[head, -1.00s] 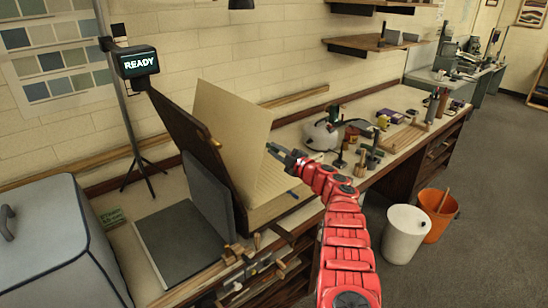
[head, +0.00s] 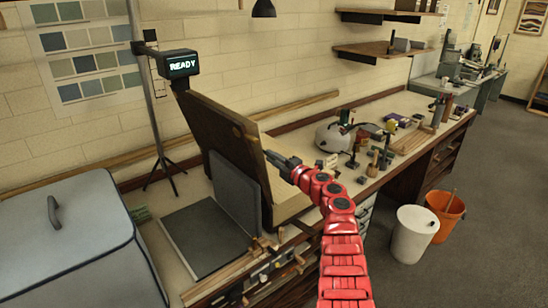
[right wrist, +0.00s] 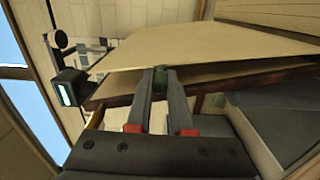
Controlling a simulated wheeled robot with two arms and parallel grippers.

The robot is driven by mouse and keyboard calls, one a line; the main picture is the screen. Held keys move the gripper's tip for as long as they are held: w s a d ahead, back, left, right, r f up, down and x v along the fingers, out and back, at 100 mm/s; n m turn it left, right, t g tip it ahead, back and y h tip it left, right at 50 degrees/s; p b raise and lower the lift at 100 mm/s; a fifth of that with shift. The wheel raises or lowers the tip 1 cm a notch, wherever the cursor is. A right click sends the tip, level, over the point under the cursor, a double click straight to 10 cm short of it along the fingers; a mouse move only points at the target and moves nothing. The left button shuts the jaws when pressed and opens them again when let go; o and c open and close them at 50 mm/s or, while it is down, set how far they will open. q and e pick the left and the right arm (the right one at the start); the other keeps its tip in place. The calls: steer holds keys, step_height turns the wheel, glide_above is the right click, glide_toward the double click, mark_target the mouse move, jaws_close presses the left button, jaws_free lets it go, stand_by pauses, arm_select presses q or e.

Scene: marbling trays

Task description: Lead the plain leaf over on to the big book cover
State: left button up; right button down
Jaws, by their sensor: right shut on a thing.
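The big book's dark brown cover (head: 222,130) stands raised and tilted on the bench in the head view. The plain leaf is mostly hidden behind the cover there. In the right wrist view the leaf (right wrist: 205,45) is a broad cream sheet, with the cover's dark edge (right wrist: 225,82) close beneath it; I cannot tell whether they touch. My left gripper is out of view.
A grey board (head: 237,190) props near the cover, above a dark flat panel (head: 205,240). A stand carries a READY display (head: 180,65). A large grey lidded box (head: 70,230) fills the left. Tools crowd the bench to the right; white (head: 413,232) and orange (head: 446,214) bins stand on the floor.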

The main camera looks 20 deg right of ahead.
steer(key=shift+s+a, duration=0.1)
steer(key=shift+a, duration=0.25)
steer(key=c, duration=0.8)
jaws_free()
steer(key=shift+s+d+f, duration=0.1)
steer(key=shift+f, duration=0.05)
